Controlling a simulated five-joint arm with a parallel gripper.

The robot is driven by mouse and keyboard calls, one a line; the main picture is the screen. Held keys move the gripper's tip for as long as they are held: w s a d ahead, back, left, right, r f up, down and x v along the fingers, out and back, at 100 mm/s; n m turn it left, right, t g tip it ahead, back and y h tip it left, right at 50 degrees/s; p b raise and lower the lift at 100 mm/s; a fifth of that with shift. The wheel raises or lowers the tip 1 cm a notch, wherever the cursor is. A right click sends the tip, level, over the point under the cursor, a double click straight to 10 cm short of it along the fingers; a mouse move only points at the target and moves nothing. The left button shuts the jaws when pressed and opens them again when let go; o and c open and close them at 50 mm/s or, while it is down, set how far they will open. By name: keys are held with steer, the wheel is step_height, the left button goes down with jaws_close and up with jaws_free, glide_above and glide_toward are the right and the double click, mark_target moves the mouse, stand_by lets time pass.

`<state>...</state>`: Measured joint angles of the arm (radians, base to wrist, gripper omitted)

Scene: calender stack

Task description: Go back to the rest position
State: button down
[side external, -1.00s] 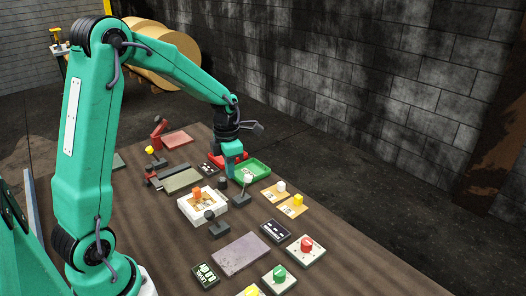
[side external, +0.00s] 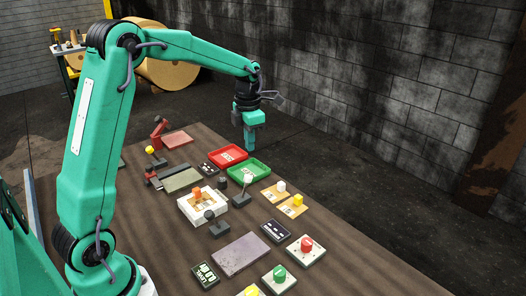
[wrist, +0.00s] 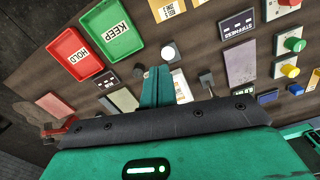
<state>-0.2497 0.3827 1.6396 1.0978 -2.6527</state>
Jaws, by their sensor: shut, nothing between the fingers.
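My gripper (side external: 250,147) hangs from the teal arm, pointing down, above the far edge of the table near the trays. Its fingers are shut with nothing between them. In the wrist view the shut gripper (wrist: 160,78) points over the table, and the trays lie to its upper left. The rest position itself is not marked in any view.
A red HOLD tray (side external: 229,156) and a green KEEP tray (side external: 249,172) sit below my gripper. Several levers, buttons and panels, such as the white box (side external: 203,217) and a grey-purple plate (side external: 240,254), cover the table. The space above is clear.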

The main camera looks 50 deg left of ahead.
steer(key=shift+r, duration=0.1)
stand_by(0.3)
steer(key=s+d+r+m+t, duration=0.3)
steer(key=s+d+r+m, duration=0.6)
steer(key=m, duration=0.6)
steer(key=s+d+f+m+t, duration=0.1)
steer(key=s+d+m+t, duration=0.1)
steer(key=s+m, duration=1.2)
steer(key=m, duration=0.4)
steer(key=shift+s+d+f, duration=0.2)
steer(key=shift+s+d, duration=0.2)
